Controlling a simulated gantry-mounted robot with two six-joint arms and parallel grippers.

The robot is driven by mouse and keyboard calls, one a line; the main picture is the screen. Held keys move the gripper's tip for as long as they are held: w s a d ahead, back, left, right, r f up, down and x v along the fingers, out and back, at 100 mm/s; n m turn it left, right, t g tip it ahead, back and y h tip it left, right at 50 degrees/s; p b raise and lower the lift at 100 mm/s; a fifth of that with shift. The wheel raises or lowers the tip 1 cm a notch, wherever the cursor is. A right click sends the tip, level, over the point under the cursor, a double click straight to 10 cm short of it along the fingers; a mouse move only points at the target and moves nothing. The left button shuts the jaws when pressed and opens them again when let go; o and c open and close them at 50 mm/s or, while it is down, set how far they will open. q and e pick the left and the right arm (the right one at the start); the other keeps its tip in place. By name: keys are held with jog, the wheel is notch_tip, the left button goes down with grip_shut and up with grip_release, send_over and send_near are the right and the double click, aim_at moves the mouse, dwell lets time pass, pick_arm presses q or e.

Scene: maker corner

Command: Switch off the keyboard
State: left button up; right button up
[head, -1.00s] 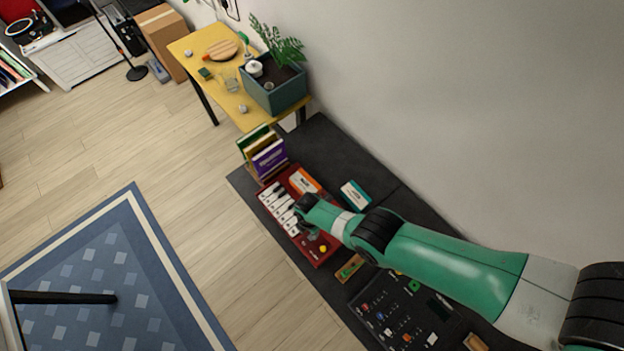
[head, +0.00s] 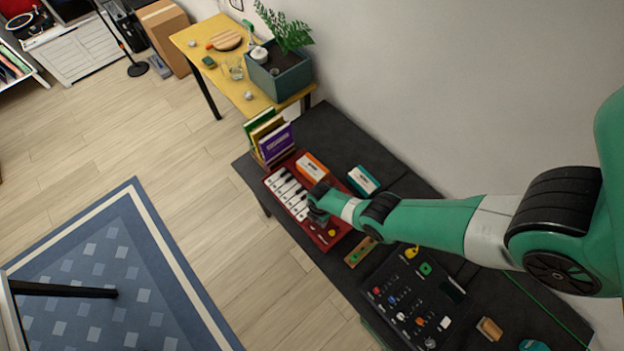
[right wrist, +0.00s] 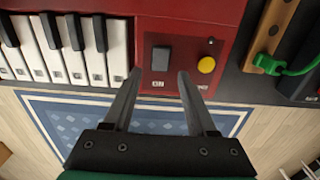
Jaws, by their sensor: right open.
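The red keyboard (head: 335,232) with white and black keys lies on the dark bench. In the right wrist view its red panel (right wrist: 222,52) carries a black rocker switch (right wrist: 160,58) above a small label, and a round yellow knob (right wrist: 206,64). My right gripper (right wrist: 154,78) is open and empty. Its two fingers point at the panel, with the black switch between their tips and the knob just right of the right finger. I cannot tell whether they touch the panel. In the head view my right gripper (head: 316,213) hides part of the keyboard. My left gripper is out of view.
Books (head: 272,141) stand at the keyboard's far end. A wooden strip (head: 360,252) with a green cord and a black panel (head: 402,300) with small parts lie nearer. A yellow table (head: 207,68) holds a planter.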

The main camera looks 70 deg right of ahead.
notch_tip(320, 180, down, 2)
jog(key=shift+f+b, duration=0.1)
jog(key=shift+b, duration=0.45)
jog(key=shift+c, duration=0.3)
grip_shut()
